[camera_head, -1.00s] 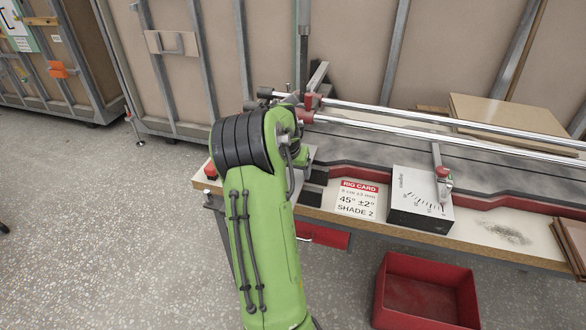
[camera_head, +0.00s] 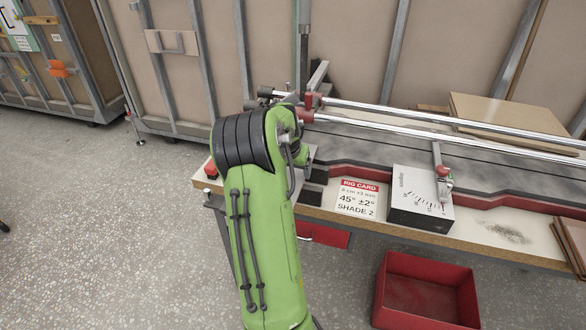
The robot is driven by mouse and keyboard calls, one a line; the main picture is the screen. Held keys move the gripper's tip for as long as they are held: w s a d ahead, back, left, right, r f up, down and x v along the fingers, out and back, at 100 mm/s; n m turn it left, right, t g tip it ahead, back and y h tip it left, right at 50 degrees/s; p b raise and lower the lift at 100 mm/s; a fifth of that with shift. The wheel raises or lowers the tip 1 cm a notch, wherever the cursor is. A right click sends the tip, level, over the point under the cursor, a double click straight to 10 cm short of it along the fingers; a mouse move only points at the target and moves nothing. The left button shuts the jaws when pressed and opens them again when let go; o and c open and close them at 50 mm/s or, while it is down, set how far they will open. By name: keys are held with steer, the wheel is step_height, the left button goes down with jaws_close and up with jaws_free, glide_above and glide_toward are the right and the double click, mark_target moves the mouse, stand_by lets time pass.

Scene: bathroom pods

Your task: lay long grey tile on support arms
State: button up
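My green arm (camera_head: 262,245) rises from the bottom middle to the left end of the workbench. Its far end bends away behind the black-banded joint, so my gripper is hidden and I cannot see what it holds. A long dark grey surface (camera_head: 470,161) lies under two shiny rails on a red-edged cutting rig. I cannot tell whether it is the long grey tile or the bed of the rig. No support arms can be clearly made out.
The rig card (camera_head: 358,198) and a grey box with a dial (camera_head: 420,205) sit along the bench front. An empty-looking red bin (camera_head: 425,295) stands on the floor below. A red button (camera_head: 210,170) is at the bench's left corner. Panelled pods stand behind.

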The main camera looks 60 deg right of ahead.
mark_target(293, 175)
steer(key=shift+f, duration=0.15)
steer(key=o, duration=1.3)
steer(key=shift+c, duration=0.2)
steer(key=shift+r+p, duration=2.35)
steer(key=shift+r, duration=0.75)
steer(key=shift+f, duration=0.1)
